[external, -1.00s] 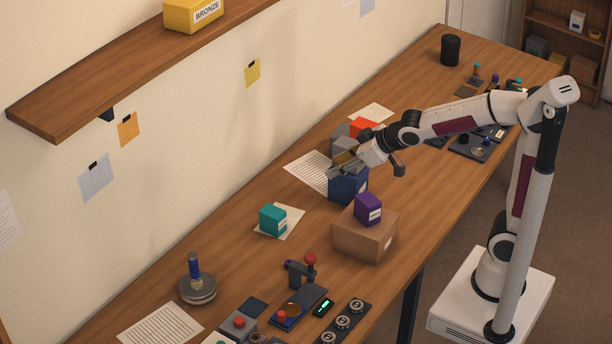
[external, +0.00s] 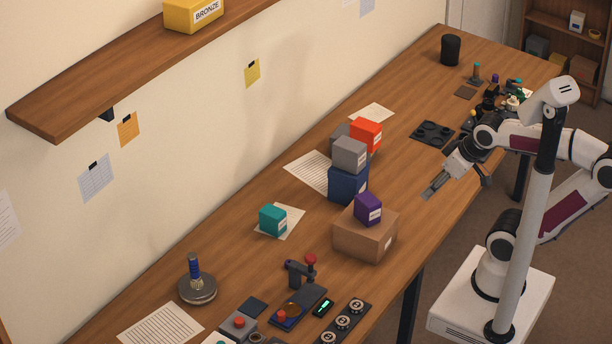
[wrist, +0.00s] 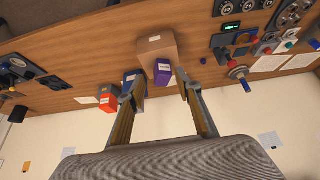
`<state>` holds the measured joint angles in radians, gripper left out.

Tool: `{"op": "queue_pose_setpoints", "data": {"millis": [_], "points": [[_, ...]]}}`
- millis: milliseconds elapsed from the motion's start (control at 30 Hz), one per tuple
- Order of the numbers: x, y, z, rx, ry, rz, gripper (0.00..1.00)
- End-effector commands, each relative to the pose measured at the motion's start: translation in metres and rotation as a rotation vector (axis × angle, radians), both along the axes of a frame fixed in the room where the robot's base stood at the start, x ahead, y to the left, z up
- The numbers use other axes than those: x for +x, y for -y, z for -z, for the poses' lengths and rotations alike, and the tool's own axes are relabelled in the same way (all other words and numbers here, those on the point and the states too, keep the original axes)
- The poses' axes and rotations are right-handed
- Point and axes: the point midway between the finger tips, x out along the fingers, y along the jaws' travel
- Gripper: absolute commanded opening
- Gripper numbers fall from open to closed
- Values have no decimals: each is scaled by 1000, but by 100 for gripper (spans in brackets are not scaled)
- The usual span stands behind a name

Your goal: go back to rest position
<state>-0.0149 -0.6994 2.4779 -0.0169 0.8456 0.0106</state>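My gripper (external: 436,187) is over the near right part of the table, to the right of the stacked blocks and apart from them. In the wrist view my gripper (wrist: 157,92) has its two fingers spread with nothing between them on hold; the purple block and cardboard box show beyond the fingertips. A grey block (external: 350,153) sits on a dark blue block (external: 347,184). A red block (external: 366,133) is just behind them.
A purple block (external: 367,208) sits on a cardboard box (external: 364,235). A teal block (external: 272,219) lies on paper. A black tray (external: 433,133) is behind my gripper. Control units (external: 300,305) stand at the front. A shelf (external: 120,80) hangs on the wall.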

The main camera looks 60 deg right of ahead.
Motion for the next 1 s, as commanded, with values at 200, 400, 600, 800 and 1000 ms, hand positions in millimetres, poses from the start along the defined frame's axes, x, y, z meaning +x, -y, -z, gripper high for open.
{"op": "queue_pose_setpoints", "data": {"millis": [200, 400, 600, 800, 1000], "points": [[-21, 0, 5, 11, -25, 9, 34], [-22, 0, 6, 11, -27, 10, 34], [-22, 0, 6, 11, -27, 10, 34], [-22, 0, 6, 11, -26, 10, 34], [-22, 0, 6, 11, -26, 10, 34]]}}
